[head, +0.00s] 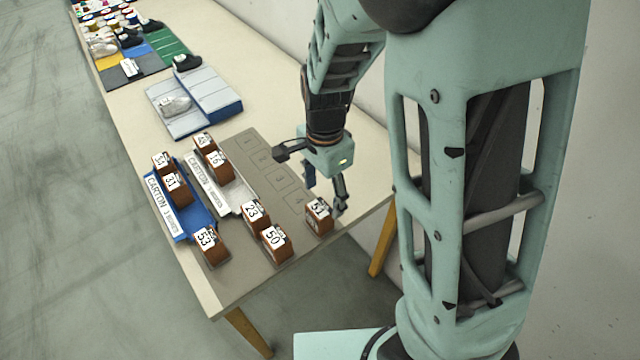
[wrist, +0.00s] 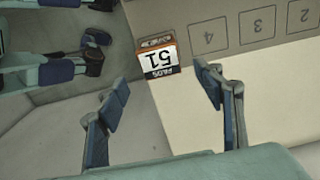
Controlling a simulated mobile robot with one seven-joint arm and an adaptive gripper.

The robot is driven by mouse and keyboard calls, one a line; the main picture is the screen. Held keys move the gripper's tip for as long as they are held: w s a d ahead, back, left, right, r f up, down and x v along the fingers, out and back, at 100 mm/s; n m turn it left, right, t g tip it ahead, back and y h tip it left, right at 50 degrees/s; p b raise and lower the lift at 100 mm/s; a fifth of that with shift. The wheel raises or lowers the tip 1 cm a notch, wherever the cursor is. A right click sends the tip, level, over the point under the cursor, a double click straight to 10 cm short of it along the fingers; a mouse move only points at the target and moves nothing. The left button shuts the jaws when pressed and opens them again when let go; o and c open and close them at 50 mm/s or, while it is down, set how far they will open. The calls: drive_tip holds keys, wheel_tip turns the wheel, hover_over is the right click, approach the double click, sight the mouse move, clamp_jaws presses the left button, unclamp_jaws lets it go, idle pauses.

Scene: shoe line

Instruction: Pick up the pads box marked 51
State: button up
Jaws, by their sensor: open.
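The pads box marked 51 (head: 318,215) is a small brown box with a white label on top. It stands on the grey mat near the table's right front part, beside the printed square 4. In the wrist view the box (wrist: 158,60) shows upside down, just beyond the fingertips. My gripper (head: 325,192) is open and empty, close above and behind the box. In the wrist view its two blue fingers (wrist: 160,88) are spread apart, with the box ahead between their lines. No contact with the box shows.
Boxes 50 (head: 274,241), 23 (head: 254,216) and 53 (head: 209,246) stand to the left on the mat. A blue carton tray (head: 168,217) and a white carton tray (head: 213,188) hold more boxes. Printed squares (head: 271,168) on the mat are empty. The table edge is near.

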sight(320, 208)
drive_tip(key=shift+s+a+f, duration=0.1)
drive_tip(key=shift+a+f, duration=0.1)
drive_tip(key=shift+f, duration=1.45)
drive_tip(key=shift+s+a+f, duration=0.1)
drive_tip(key=shift+a+f, duration=0.1)
drive_tip(key=shift+f, duration=1.45)
drive_tip(key=c, duration=1.3)
drive_tip(key=shift+r, duration=0.1)
